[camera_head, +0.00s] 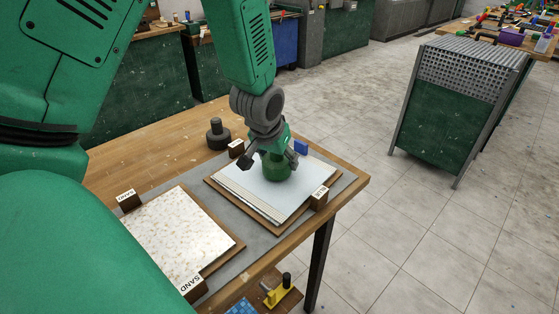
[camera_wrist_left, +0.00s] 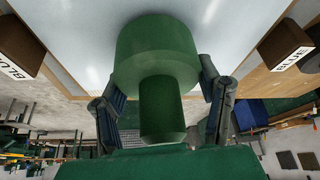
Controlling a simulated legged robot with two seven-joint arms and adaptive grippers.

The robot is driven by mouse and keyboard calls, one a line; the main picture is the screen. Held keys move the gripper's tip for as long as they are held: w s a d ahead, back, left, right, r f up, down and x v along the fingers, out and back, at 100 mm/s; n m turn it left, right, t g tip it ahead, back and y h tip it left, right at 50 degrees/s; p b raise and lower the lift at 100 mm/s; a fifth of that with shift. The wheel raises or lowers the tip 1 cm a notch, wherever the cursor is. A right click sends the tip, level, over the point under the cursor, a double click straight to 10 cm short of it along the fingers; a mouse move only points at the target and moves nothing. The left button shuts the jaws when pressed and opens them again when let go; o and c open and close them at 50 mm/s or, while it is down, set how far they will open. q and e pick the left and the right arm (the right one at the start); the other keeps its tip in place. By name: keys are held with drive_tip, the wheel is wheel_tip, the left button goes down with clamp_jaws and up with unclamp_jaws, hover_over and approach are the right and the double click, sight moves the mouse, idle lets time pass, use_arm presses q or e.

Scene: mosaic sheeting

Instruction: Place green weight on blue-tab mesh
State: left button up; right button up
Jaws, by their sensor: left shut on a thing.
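The green weight (camera_head: 277,170) is a round block with a narrower knob, seen over the pale mesh sheets (camera_head: 250,183) on the right-hand board. My left gripper (camera_head: 272,157) is shut on the weight's knob. In the left wrist view the weight (camera_wrist_left: 158,55) is large in the middle, its wide end toward the pale sheet (camera_wrist_left: 70,35), with fingers on both sides of the knob. I cannot tell whether it touches the sheet. My right gripper is not in view.
A dark weight (camera_head: 217,136) stands behind on the wooden table (camera_head: 150,151). A speckled sheet (camera_head: 172,233) with SAND blocks lies at left. Wooden label blocks (camera_head: 319,197) stand at the mesh board's corners. A yellow tool (camera_head: 281,291) sits below the front edge.

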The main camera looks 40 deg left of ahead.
sight(268, 166)
use_arm(q)
drive_tip(key=shift+w+a+f, duration=0.15)
drive_tip(key=shift+a+f, duration=0.1)
drive_tip(key=shift+f, duration=0.15)
drive_tip(key=o, duration=1.4)
drive_tip(key=shift+a, duration=0.1)
drive_tip(key=shift+o, duration=1.4)
drive_tip(key=shift+a, duration=0.15)
drive_tip(key=shift+d+r, duration=0.35)
drive_tip(key=v, duration=0.5)
drive_tip(key=p+v, duration=0.1)
drive_tip(key=v, duration=0.4)
drive_tip(key=shift+s+a+r, duration=0.2)
drive_tip(key=shift+s+r, duration=0.05)
drive_tip(key=shift+s, duration=0.1)
drive_tip(key=shift+s+d+r, duration=0.15)
drive_tip(key=shift+s+r, duration=0.05)
drive_tip(key=shift+r, duration=0.15)
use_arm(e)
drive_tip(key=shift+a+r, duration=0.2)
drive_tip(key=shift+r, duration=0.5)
